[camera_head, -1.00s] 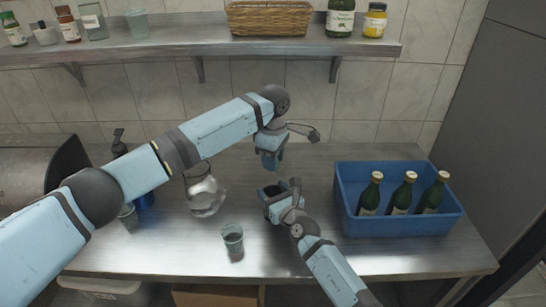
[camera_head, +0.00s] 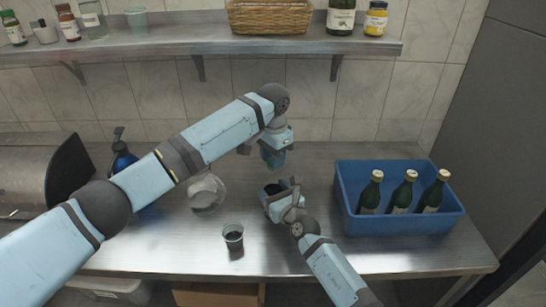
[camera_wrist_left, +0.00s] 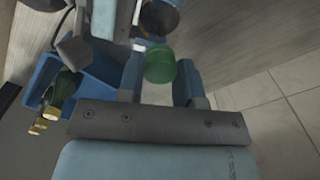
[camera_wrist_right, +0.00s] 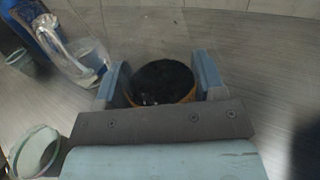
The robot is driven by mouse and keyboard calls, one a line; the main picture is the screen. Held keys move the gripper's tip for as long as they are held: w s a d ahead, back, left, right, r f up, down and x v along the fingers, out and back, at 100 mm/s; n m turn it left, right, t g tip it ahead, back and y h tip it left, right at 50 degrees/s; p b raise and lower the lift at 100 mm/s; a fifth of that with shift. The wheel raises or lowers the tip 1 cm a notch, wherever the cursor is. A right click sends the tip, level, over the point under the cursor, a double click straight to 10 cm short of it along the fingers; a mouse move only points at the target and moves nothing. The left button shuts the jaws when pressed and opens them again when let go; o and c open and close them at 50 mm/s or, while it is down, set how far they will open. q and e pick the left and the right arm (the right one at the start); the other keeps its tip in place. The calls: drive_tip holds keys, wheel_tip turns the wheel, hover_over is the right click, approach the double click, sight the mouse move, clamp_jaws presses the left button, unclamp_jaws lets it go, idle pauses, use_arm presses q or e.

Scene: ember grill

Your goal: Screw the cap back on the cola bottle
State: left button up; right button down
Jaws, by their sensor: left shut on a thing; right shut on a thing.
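My left gripper (camera_head: 272,158) points down over the middle of the counter. In the left wrist view it is shut on a round green cap (camera_wrist_left: 160,65). My right gripper (camera_head: 279,198) is below and slightly right of it in the head view, shut on a round dark-topped vessel, likely the cola bottle (camera_wrist_right: 163,82). In the right wrist view the vessel has an amber rim between the fingers. The vessel's top also shows in the left wrist view (camera_wrist_left: 160,16), beyond the cap. Cap and vessel are apart. The vessel's lower part is hidden.
A blue crate (camera_head: 400,225) with three green bottles stands at the right. A dark blue pump bottle (camera_head: 122,158) stands behind my left arm.

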use_arm(q)
drive_tip(key=m, duration=0.4)
drive_tip(key=shift+m, duration=0.3)
drive_tip(key=m, duration=1)
drive_tip(key=shift+m, duration=0.3)
drive_tip(key=m, duration=0.8)
drive_tip(key=shift+m, duration=0.3)
drive_tip(key=m, duration=0.6)
drive_tip(key=shift+d+f, duration=0.1)
drive_tip(key=o, duration=0.9)
